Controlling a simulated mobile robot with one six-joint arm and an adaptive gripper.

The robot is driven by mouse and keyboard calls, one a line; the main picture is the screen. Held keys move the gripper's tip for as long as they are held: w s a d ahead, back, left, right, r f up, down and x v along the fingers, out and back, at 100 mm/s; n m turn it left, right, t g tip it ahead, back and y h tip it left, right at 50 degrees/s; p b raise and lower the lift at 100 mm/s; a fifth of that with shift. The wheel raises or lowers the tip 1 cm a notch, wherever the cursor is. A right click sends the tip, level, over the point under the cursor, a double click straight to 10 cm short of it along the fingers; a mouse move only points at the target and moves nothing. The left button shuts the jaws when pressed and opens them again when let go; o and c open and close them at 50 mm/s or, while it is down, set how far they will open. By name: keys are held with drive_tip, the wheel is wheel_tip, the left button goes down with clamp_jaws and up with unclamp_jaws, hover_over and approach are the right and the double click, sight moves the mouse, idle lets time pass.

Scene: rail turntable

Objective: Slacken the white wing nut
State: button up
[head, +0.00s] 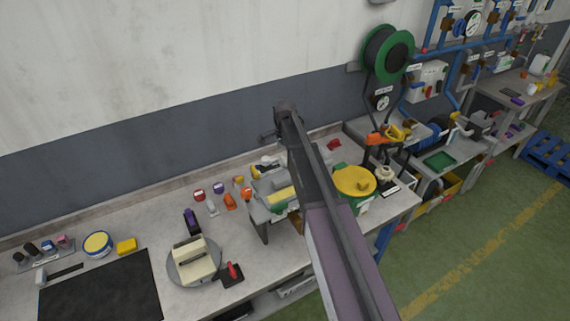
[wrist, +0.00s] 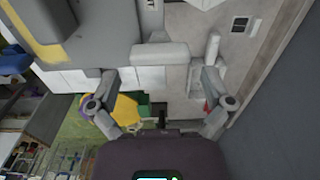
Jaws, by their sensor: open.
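In the wrist view, a pale, whitish-grey winged bar (wrist: 160,54), which looks like the white wing nut, lies crosswise on the side of a grey machine (wrist: 105,35). My gripper (wrist: 158,78) is open, with one finger to each side of the bar's line. The bar appears just beyond the fingertips, with visible gaps on both sides. I cannot tell its exact depth from the fingers. In the head view the machine (head: 258,217) stands on the bench, partly behind my arm. The wing nut and gripper fingers cannot be made out there.
A yellow-lidded container (head: 354,180) stands right of the machine; its lid also shows in the wrist view (wrist: 126,110). Several small coloured items and a round plate with a cream block (head: 190,258) lie left of the machine. The wall (head: 130,165) runs close behind the bench.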

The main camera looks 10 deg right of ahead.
sight(285, 158)
drive_tip(key=shift+f+b, duration=1.2)
drive_tip(key=shift+f, duration=0.3)
drive_tip(key=c, duration=0.8)
